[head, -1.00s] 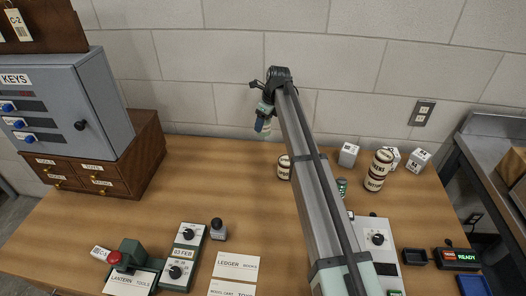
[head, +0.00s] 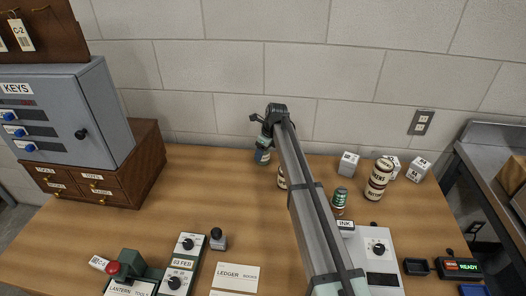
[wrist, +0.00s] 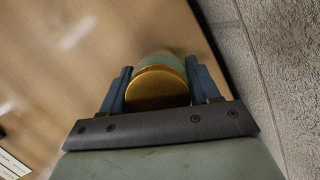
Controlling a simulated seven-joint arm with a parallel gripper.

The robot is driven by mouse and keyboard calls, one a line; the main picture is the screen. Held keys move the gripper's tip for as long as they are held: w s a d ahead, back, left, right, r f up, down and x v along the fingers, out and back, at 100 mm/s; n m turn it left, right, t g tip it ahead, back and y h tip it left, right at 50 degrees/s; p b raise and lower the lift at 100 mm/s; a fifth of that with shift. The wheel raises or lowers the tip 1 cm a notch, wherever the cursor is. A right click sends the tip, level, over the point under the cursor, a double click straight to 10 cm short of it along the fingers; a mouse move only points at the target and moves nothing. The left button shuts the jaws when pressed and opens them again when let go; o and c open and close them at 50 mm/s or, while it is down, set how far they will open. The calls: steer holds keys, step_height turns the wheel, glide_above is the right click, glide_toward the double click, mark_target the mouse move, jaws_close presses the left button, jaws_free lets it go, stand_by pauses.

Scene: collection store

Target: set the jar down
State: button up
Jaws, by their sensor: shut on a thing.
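My gripper (wrist: 160,88) is shut on a jar (wrist: 157,90) in the wrist view, with one blue finger on each side of it. The jar has a gold lid and a pale green body. In the head view my gripper (head: 263,146) and the jar (head: 262,157) are at the back of the wooden table (head: 200,185), near the wall. The jar looks upright and low over the table. I cannot tell whether its base touches the wood.
A cream jar (head: 281,177) stands just right of my gripper, partly behind my arm. A green tin (head: 339,198), a tall cream jar (head: 378,178) and several white blocks (head: 348,163) stand further right. A key cabinet (head: 70,110) on drawers is at left. The table between is clear.

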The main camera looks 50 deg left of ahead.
steer(key=o, duration=1.2)
steer(key=shift+f, duration=0.1)
steer(key=shift+c, duration=0.2)
steer(key=v, duration=1.2)
